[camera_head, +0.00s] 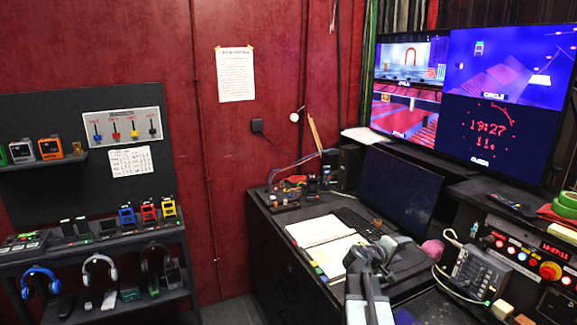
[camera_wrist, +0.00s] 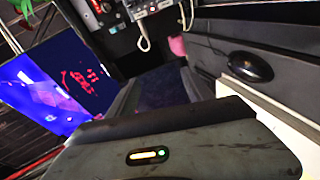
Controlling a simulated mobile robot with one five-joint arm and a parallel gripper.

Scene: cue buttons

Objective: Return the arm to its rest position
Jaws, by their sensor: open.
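My arm (camera_head: 368,297) rises from the bottom of the head view, in front of the desk. My gripper (camera_head: 382,252) is at its upper end, above the desk, near the open notebook and the dark monitor. It is open and I see nothing held in it. The fingertips are small and hard to make out in the head view. In the wrist view a dark grey part of my own body with a small lit strip fills the bottom, and the fingertips are not clear.
The desk holds an open notebook (camera_head: 327,240), a dark monitor (camera_head: 398,190), and a button panel (camera_head: 530,255) with a red knob at right. A large lit screen (camera_head: 500,85) stands behind. A shelf (camera_head: 90,255) with headphones is at left. Floor shows between shelf and desk.

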